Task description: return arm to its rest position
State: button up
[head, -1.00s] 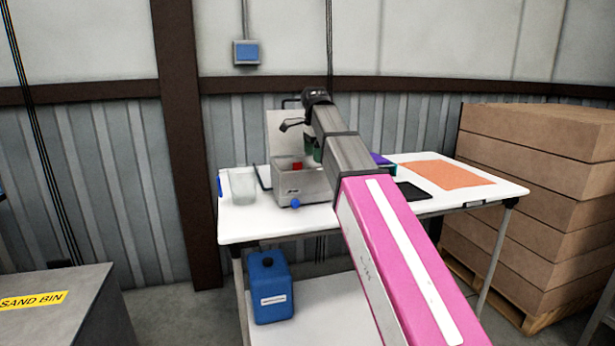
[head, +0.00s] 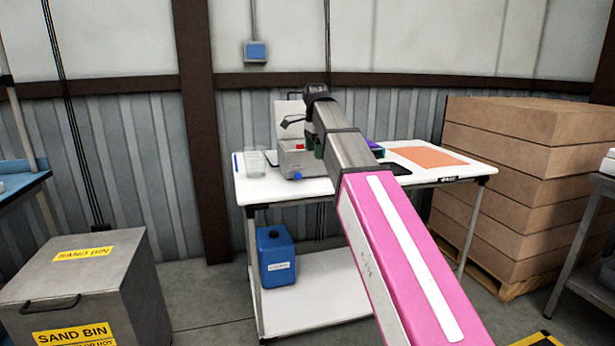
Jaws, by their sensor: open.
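My arm, with a pink link and grey forward links, reaches from the lower right toward the white table (head: 425,180). My gripper (head: 292,122) is at the far end of the arm, in front of the grey box-shaped device (head: 296,164) in this view. Its jaws are small and partly hidden by the arm, and they look open. I see nothing held between them.
A clear beaker (head: 255,164) and an orange mat (head: 428,157) are on the table. A blue canister (head: 276,256) stands on its lower shelf. A sand bin (head: 90,280) is at left, stacked cartons (head: 520,180) on a pallet at right. Floor shows in front.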

jog(key=s+d+f+n, duration=0.5)
jog(key=s+f, duration=0.1)
jog(key=f, duration=1)
jog(key=s+d+f+n, duration=0.5)
jog(key=s+d+f, duration=0.1)
jog(key=f, duration=0.9)
jog(key=s+d+f+n, duration=0.4)
jog(key=s+f, duration=0.4)
jog(key=f, duration=0.8)
jog(key=shift+d+f+n, duration=0.3)
jog(key=shift+d+n, duration=0.1)
jog(key=shift+d, duration=0.3)
